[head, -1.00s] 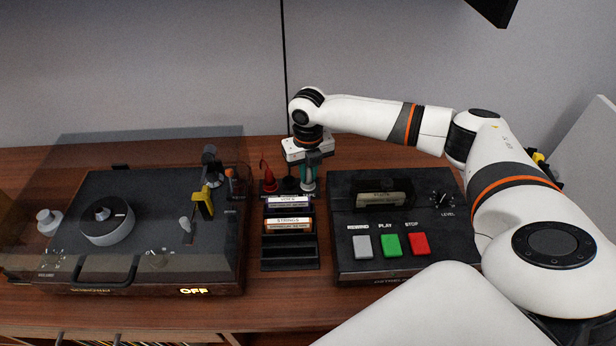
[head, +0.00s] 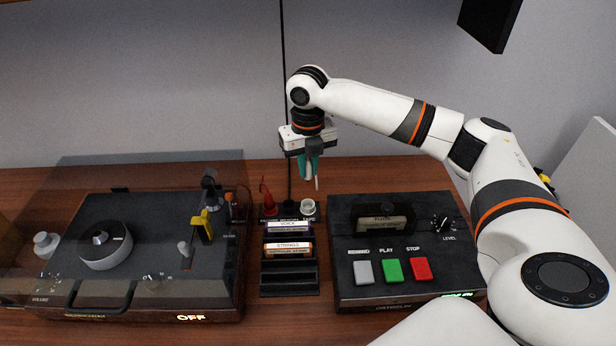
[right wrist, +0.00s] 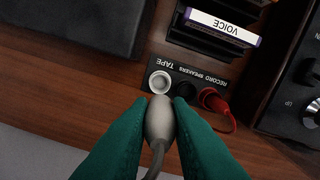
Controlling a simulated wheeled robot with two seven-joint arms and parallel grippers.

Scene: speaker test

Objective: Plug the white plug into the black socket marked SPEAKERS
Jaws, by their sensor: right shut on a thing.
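My right gripper (head: 311,166) is shut on the white plug (head: 309,174), held tip down in the air above the small socket panel. In the right wrist view the plug (right wrist: 159,119) sits between my green fingers, its grey-white cable trailing back. Its tip end is hidden there. In the head view the black socket (head: 289,207) is small and dark. My left gripper is not in view.
A red plug (right wrist: 214,102) stands in the RECORD socket, its cable beside it. A cartridge rack (head: 290,277) with labelled tapes lies in front of the panel. A tape deck (head: 342,290) is at right, a record player (head: 140,290) under a clear cover at left.

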